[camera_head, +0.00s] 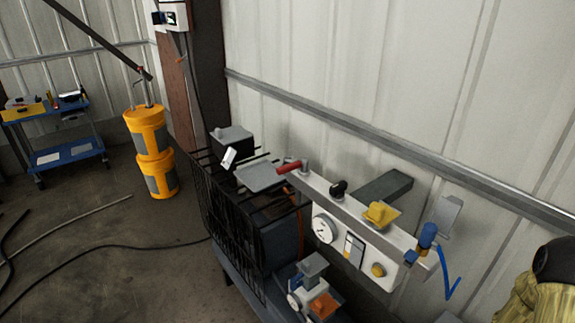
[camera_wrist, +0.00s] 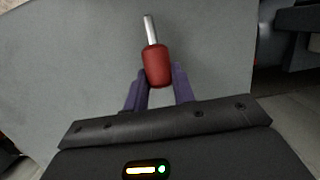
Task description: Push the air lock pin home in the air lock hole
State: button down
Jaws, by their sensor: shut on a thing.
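The air lock pin (camera_wrist: 156,62), as I take it, has a red grip and a bare metal tip. In the wrist view my gripper (camera_wrist: 160,80) is shut on the red grip between its two dark purple fingers. The metal tip points away from the gripper, over a flat grey surface (camera_wrist: 85,65). I cannot tell whether the tip touches that surface. I cannot pick out the air lock hole in either view. My gripper is not clearly seen in the head view.
In the head view a pale panel (camera_head: 365,275) carries a round gauge (camera_head: 324,229), a yellow knob (camera_head: 380,213) and a blue fitting (camera_head: 428,236). A red handle (camera_head: 289,166) sits by its left end. A black wire cage (camera_head: 217,211) stands left. Hoses cross the floor.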

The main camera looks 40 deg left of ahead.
jog(key=shift+r+p, duration=1.5)
jog(key=shift+r, duration=0.4)
